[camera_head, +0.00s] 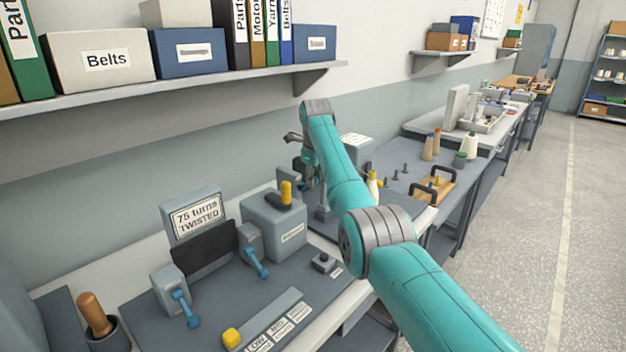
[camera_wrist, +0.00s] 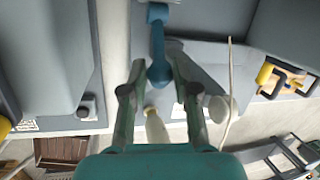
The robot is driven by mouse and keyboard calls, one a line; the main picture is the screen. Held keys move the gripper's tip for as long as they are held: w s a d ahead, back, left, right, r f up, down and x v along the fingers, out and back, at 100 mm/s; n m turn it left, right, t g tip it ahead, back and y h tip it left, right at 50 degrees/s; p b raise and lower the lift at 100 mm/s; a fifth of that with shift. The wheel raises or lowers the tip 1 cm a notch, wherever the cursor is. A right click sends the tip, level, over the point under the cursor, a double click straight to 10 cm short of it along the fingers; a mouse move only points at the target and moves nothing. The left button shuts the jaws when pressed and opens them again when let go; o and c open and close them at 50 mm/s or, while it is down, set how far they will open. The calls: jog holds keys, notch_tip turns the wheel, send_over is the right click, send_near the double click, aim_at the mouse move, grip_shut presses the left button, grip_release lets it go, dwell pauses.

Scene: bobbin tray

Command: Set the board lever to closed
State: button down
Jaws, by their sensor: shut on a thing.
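In the head view my gripper (camera_head: 308,160) is beyond the bench's grey control box, partly covered by my arm, and the held lever cannot be made out there. Two other blue levers, a near one (camera_head: 182,308) and a farther one (camera_head: 256,263), hang beside the "75 turns TWISTED" sign (camera_head: 197,216).
The grey control box (camera_head: 274,228) carries a yellow-tipped handle. A wooden tray with black handles (camera_head: 433,188) and several pegs stand on the bench behind my arm. A shelf (camera_head: 180,88) with boxes and binders overhangs the bench.

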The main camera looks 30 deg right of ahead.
jog(key=shift+w+a, duration=0.1)
jog(key=shift+w, duration=0.05)
dwell(0.6)
jog(key=c, duration=0.9)
grip_release()
jog(key=shift+o, duration=0.2)
jog(key=shift+r, duration=0.1)
jog(key=v, duration=1.2)
jog(key=shift+w, duration=0.25)
jog(key=shift+a, duration=0.1)
